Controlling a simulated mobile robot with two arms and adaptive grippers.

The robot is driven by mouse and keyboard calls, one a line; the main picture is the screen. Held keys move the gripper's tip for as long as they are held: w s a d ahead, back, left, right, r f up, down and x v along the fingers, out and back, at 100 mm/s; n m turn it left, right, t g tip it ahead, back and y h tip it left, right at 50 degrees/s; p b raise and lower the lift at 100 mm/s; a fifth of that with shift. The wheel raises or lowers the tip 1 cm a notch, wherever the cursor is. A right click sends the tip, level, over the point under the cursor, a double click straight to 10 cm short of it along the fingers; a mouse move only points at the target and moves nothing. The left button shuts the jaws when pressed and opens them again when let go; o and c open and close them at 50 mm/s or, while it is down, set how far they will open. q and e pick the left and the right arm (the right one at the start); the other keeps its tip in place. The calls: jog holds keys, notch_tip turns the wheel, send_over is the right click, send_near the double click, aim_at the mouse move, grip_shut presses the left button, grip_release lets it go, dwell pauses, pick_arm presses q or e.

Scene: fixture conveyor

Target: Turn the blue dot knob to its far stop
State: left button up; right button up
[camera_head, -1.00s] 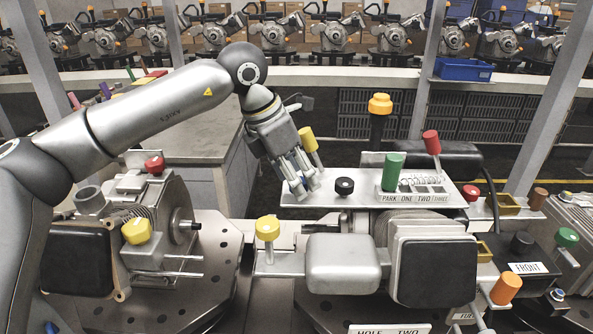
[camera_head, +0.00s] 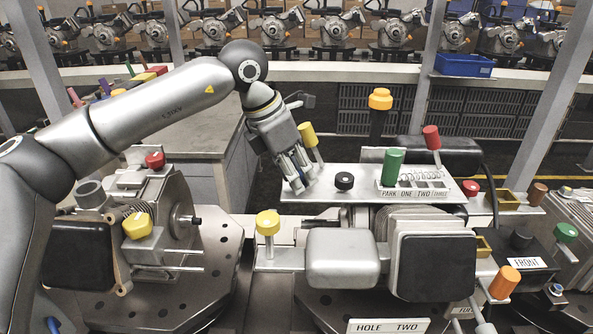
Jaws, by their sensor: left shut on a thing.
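My left gripper (camera_head: 301,184) comes in from the upper left, pointing down at the left end of a pale metal plate (camera_head: 322,186). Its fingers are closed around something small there. The fingers hide that thing almost wholly, so I cannot make out a blue dot or which way the knob is turned. A black knob (camera_head: 344,181) stands on the plate just right of the fingers, apart from them. My right gripper is not in view.
A yellow-tipped lever (camera_head: 307,135) rises close behind the fingers. A green handle (camera_head: 392,167) stands by the PARK-ONE-TWO label, with a red-tipped lever (camera_head: 431,138) behind. A yellow knob (camera_head: 267,223) stands in front of the plate. A grey bench (camera_head: 190,135) lies behind my arm.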

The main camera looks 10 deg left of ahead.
pick_arm(q)
jog(key=shift+m+g+h, duration=0.4)
jog(key=shift+m, duration=0.8)
jog(key=m, duration=0.1)
jog(key=m+g+p, duration=0.1)
jog(key=m, duration=0.1)
jog(key=shift+w+r+m, duration=0.15)
jog(key=shift+m, duration=0.15)
jog(key=m+g+p, duration=0.2)
jog(key=m, duration=0.3)
jog(key=shift+w, duration=0.15)
jog(key=shift+m+g+p, duration=0.65)
jog(key=shift+m+g, duration=0.05)
jog(key=shift+m, duration=0.9)
jog(key=shift+y, duration=0.3)
jog(key=o, duration=1)
